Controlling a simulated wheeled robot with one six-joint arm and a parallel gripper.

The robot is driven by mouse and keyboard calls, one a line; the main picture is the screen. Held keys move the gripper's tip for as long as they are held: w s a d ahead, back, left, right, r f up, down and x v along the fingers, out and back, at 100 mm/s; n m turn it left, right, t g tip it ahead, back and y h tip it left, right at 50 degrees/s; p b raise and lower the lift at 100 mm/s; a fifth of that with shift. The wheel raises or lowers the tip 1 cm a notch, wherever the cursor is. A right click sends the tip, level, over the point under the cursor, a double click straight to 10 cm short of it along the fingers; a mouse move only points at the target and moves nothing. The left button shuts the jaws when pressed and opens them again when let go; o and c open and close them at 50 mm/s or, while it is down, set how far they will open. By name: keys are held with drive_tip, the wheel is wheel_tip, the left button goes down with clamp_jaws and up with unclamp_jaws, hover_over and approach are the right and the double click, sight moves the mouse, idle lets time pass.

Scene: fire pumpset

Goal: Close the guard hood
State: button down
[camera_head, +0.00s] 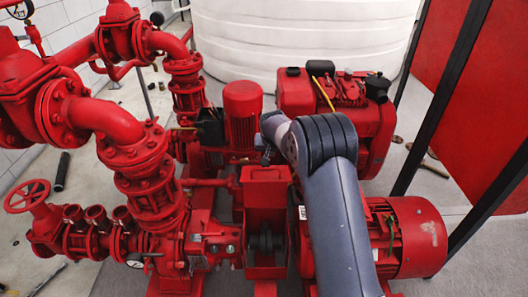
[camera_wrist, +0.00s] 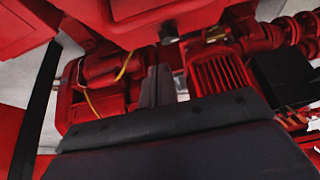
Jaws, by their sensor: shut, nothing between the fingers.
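The guard hood (camera_head: 265,188) is a red box-like cover standing raised between the pump and the red electric motor (camera_head: 405,238). The dark shaft coupling (camera_head: 264,240) shows uncovered below it. In the wrist view a red box face, likely the hood (camera_wrist: 150,18), fills the top middle. My gripper (camera_wrist: 158,86) shows there as two grey fingers side by side, shut and empty, pointing toward that red box with a gap visible in the picture. In the head view my wrist is just behind and above the hood; the fingertips are not clear there.
A red engine (camera_head: 335,110) with a yellow hose stands behind my wrist. A smaller vertical red motor (camera_head: 242,112) is left of it. Red pipes and valves (camera_head: 125,140) crowd the left. A black frame post (camera_head: 440,95) stands at right. A white tank (camera_head: 300,40) is behind.

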sight(271, 176)
drive_tip(key=shift+x, duration=0.9)
drive_tip(key=shift+s+r, duration=0.1)
drive_tip(key=shift+s, duration=1.95)
drive_tip(key=shift+f, duration=0.25)
drive_tip(key=shift+f, duration=0.1)
